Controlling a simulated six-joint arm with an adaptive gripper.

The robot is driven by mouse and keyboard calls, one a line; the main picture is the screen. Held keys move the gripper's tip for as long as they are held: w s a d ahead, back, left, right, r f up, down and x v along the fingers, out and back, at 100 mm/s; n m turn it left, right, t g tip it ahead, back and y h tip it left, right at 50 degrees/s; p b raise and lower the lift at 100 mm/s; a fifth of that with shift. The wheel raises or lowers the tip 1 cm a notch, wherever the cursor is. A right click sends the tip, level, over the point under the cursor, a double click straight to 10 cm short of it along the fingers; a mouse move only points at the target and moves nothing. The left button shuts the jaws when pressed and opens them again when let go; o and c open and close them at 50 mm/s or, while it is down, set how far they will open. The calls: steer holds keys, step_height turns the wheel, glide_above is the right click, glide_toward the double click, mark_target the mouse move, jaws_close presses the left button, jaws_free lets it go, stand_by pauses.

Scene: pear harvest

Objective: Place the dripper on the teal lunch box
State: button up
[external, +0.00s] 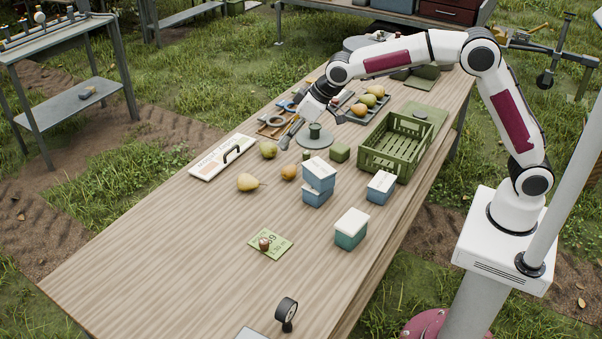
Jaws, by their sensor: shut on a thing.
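The teal lunch box (350,233) stands upright on the table's right side, with a pale lid and nothing on it. My gripper (294,126) is over the far part of the table, pointing down and left. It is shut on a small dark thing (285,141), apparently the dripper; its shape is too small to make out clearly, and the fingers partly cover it. My gripper is well behind and left of the teal box.
Blue boxes (318,196) and another blue box (380,188) stand behind the teal box. A green crate (374,162), a dark spool-like thing (315,130) on a grey disc, and pears (247,182) are nearby. A green card (279,248) lies left of the teal box. The front-left table is clear.

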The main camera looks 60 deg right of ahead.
steer(key=s+f+n+g+y, duration=0.2)
steer(key=s+n, duration=0.4)
steer(key=s, duration=0.5)
steer(key=s+a+f+n+g+y, duration=0.1)
steer(key=s+n, duration=0.5)
steer(key=s, duration=0.6)
steer(key=shift+s+a+f+n+g+y, duration=0.15)
steer(key=shift+s+f+n+g+y, duration=0.2)
steer(key=shift+f+g+y, duration=0.7)
steer(key=shift+r+g+h, duration=0.15)
steer(key=shift+g+h, duration=0.1)
steer(key=shift+h, duration=0.1)
glide_toward(348, 224)
steer(key=shift+a+r, duration=0.25)
steer(key=shift+a, duration=0.9)
steer(key=shift+f, duration=1.9)
steer(key=shift+f, duration=0.1)
